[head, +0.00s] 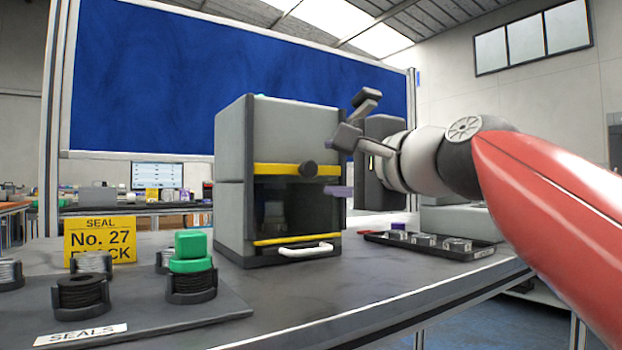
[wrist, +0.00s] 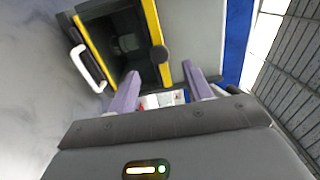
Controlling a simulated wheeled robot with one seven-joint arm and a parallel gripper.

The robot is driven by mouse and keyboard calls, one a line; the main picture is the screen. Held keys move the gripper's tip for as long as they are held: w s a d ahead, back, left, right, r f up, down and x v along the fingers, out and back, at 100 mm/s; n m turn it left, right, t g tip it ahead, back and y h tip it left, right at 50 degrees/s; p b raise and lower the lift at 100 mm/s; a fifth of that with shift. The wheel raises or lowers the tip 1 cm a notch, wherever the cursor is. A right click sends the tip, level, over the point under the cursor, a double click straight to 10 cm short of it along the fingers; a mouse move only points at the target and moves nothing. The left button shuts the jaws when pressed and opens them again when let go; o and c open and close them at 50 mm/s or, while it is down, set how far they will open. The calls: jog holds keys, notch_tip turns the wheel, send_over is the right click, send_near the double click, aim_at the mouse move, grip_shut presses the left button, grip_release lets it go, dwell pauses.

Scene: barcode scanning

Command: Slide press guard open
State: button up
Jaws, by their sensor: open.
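The press (head: 240,175) is a grey box on the bench. Its front has a dark window (head: 290,205) between an upper and a lower yellow bar. A white handle (head: 305,250) sits at the bottom of the front, by the lower yellow bar, and shows at the upper left in the wrist view (wrist: 88,68). A black knob (head: 308,170) sits on the upper bar. I cannot tell whether a clear guard panel covers the window. My gripper (head: 337,168) is open and empty at the press's right front; its purple fingers (wrist: 160,84) point towards it, apart from the handle.
A black tray (head: 475,254) with several metal parts lies right of the press. A seals board (head: 210,312) with spools, a green block (head: 190,252) and a yellow sign (head: 100,240) lies left. The bench (head: 330,290) is clear before the press.

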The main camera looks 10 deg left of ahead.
aim_at(311, 169)
jog(key=x, duration=0.6)
jog(key=shift+w+a+f+p, duration=0.1)
jog(key=shift+w+a+p, duration=0.15)
jog(key=shift+a+p, duration=0.1)
jog(key=shift+d, duration=0.1)
grip_shut()
